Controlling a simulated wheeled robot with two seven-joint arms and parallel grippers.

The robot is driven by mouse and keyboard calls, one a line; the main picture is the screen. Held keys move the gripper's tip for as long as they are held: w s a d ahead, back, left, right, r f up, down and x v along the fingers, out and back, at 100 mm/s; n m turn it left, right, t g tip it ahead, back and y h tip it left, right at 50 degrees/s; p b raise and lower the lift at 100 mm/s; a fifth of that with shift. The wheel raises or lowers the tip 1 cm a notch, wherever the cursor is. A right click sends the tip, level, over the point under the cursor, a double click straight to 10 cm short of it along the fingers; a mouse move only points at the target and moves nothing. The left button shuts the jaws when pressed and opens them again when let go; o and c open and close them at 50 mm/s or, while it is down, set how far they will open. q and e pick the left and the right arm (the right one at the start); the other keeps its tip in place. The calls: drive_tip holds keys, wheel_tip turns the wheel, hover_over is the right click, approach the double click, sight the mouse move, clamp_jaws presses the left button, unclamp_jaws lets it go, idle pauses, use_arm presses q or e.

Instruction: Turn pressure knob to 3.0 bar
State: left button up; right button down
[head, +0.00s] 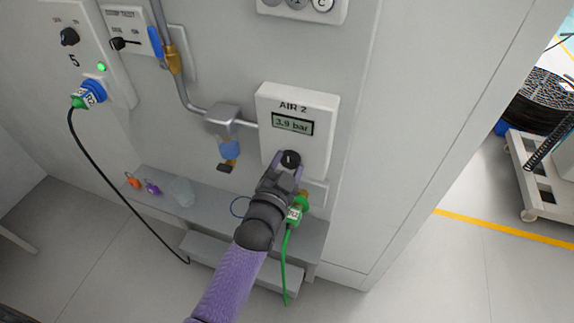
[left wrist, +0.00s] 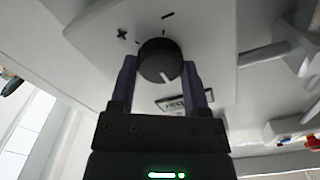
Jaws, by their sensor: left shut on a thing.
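The AIR 2 panel (head: 297,105) is a white box on the grey wall. Its display (head: 292,124) reads 3.9 bar. The black pressure knob (head: 291,158) sits below the display. My left gripper (head: 287,167) reaches up to the knob with its fingers on both sides, shut on it. In the left wrist view the dark knob (left wrist: 159,62) stands between the two purple fingers, with its white pointer line showing. A plus mark and a minus mark are printed by the knob. My right gripper is in neither view.
A green connector (head: 297,209) with a green hose hangs just below the gripper. A grey shelf (head: 215,210) below holds small padlocks and a clear cup. A cart (head: 545,170) stands far right.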

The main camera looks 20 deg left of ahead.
use_arm(q)
drive_tip(key=shift+n, duration=0.3)
drive_tip(key=n+p, duration=0.1)
drive_tip(key=n, duration=0.1)
drive_tip(key=shift+n, duration=0.3)
drive_tip(key=shift+n+p, duration=0.6)
drive_tip(key=shift+n, duration=0.9)
drive_tip(key=o, duration=1.3)
